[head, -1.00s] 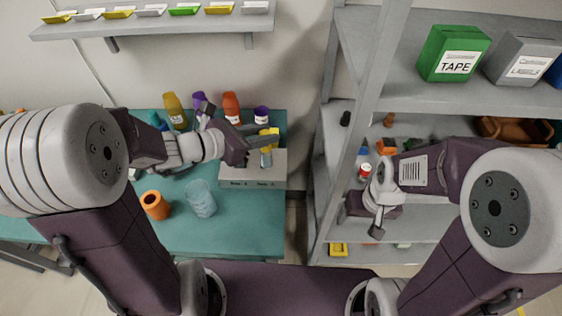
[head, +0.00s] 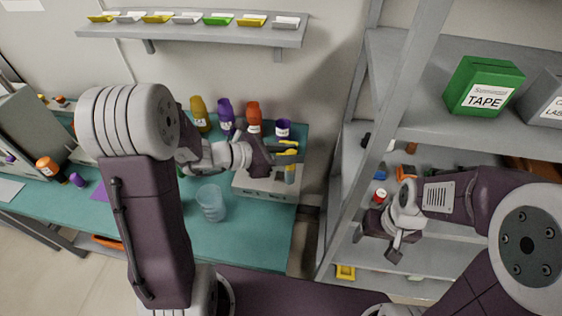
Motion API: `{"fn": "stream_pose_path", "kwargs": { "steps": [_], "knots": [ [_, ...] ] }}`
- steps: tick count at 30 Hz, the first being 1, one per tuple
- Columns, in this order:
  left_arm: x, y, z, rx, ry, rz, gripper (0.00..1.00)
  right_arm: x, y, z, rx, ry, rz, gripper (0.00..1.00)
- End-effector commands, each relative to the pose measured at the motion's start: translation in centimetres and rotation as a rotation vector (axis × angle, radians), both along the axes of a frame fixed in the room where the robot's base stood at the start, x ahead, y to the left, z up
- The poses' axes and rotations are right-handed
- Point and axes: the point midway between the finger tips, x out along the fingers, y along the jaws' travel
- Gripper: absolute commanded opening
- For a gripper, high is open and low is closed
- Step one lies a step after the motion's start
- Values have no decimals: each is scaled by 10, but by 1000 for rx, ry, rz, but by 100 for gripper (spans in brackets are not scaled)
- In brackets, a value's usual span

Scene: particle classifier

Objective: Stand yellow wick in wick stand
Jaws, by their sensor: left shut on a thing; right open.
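My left gripper (head: 276,157) is above the pale box-shaped device (head: 267,188) at the right end of the teal bench. It is shut on a small yellow piece (head: 288,151), which looks like the yellow wick; its outline is unclear. A small blue-grey upright piece with a yellow top (head: 290,174) shows just below, at the device. I cannot tell whether this is the wick stand or whether it touches the yellow piece. My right gripper (head: 376,243) is open and empty in front of the grey shelf rack.
Yellow, purple and orange bottles (head: 226,116) and a purple cup (head: 283,128) stand along the bench's back. The rack (head: 400,70) rises to the right. A wall shelf (head: 200,31) holds several small trays.

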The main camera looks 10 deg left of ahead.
Motion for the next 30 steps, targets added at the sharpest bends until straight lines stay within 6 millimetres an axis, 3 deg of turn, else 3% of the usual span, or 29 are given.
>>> {"fn": "stream_pose_path", "kwargs": {
  "steps": [9,14,22,30],
  "knots": [
    [33,30,-27,-1,0,0,0,0,0,2,0,0,0,77],
    [35,32,-28,0,-1,0,0,0,0,1,0,0,0,77],
    [35,32,-68,-1,2,0,0,0,0,-4,0,0,0,77],
    [35,32,-69,0,-1,0,0,0,0,-4,0,0,0,77]
  ]
}}
